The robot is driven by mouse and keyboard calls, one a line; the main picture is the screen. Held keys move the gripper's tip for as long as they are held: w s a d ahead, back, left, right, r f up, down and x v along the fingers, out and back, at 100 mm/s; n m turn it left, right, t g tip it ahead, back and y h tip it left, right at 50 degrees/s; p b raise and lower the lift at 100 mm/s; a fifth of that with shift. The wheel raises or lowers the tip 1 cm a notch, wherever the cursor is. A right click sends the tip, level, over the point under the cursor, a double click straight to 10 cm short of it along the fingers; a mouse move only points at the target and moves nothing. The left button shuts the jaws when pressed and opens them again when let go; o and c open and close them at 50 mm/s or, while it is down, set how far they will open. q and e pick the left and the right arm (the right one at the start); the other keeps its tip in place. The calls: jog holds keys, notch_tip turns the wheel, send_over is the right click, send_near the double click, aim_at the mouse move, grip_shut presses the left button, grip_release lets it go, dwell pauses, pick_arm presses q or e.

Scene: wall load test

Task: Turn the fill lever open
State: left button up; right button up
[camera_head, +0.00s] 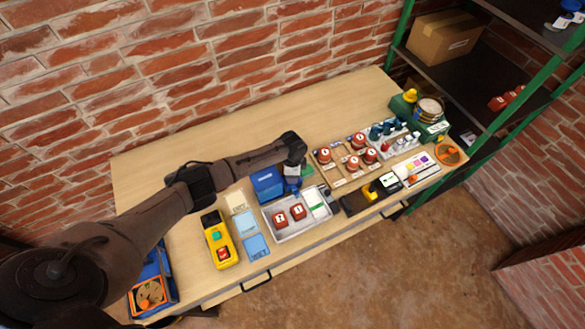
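I cannot tell for sure which part is the fill lever. A green device (438,128) with a round gauge-like top (430,108) and a yellow part (410,95) stands at the table's far right. A small yellow piece (370,193) sits by a black block near the front edge. My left arm reaches in from the left. My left gripper (293,187) points down beside a blue box (267,184), near a grey tray; it is well left of the green device. Its fingers are too small and dark to show whether they are open. My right gripper is out of view.
The wooden table (160,155) is bare at its back left. A grey tray (290,234) holds red blocks. A yellow control box (219,240) and blue cards lie left of it. Several red knobs (353,163) stand on wooden plates. A green-framed shelf (400,35) borders the right end.

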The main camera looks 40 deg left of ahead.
pick_arm(q)
jog(key=n+p, duration=0.2)
jog(key=n, duration=0.2)
jog(key=shift+r, duration=0.15)
jog(key=shift+n+p, duration=0.45)
jog(key=shift+n, duration=0.35)
jog(key=o, duration=0.7)
jog(key=shift+c, duration=0.2)
jog(key=shift+r, duration=0.25)
notch_tip(320, 180, up, 13)
jog(key=p, duration=0.2)
